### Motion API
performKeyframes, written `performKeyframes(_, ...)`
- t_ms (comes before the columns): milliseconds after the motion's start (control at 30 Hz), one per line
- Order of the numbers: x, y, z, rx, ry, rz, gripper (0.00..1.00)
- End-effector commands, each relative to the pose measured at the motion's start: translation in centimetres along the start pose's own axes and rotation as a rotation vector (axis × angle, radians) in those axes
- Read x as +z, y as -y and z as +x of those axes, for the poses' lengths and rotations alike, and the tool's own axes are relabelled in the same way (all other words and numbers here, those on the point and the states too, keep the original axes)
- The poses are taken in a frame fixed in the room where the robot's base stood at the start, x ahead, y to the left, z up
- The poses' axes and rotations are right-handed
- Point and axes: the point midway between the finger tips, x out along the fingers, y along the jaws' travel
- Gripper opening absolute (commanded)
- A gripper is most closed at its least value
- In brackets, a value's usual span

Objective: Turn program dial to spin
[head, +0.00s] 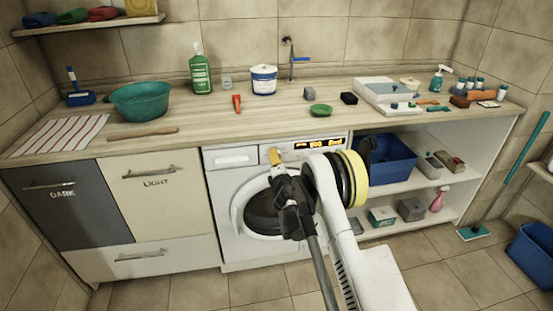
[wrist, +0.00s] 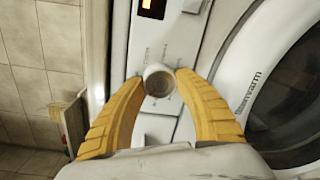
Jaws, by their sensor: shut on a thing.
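The washing machine (head: 222,200) stands under the counter in the head view, its round door closed. Its program dial (wrist: 158,79) is a pale round knob on the white control panel (wrist: 150,50) in the wrist view. My gripper (wrist: 161,76) has its two yellow fingers closed on opposite sides of the dial. In the head view my gripper (head: 276,156) is at the panel's upper left, and it hides the dial. The lit orange display (head: 320,143) is right of it; its text is too small to read surely. The printed labels around the dial are blurred.
The machine's round door (wrist: 290,95) is close beside my gripper. The wooden counter (head: 210,122) overhangs just above, with a teal bowl (head: 141,101) and bottles on it. Cabinets stand left; open shelves with a blue bin (head: 388,160) are right. The floor in front is clear.

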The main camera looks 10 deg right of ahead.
Motion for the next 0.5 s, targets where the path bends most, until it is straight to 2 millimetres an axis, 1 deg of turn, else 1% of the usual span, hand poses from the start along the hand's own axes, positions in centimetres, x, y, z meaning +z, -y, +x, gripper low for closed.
performKeyframes(200, -0.05, -0.18, 0.06, -0.003, -0.01, 0.114, 0.08)
performKeyframes(500, -0.07, -0.23, 0.07, -0.005, -0.015, 0.184, 0.08)
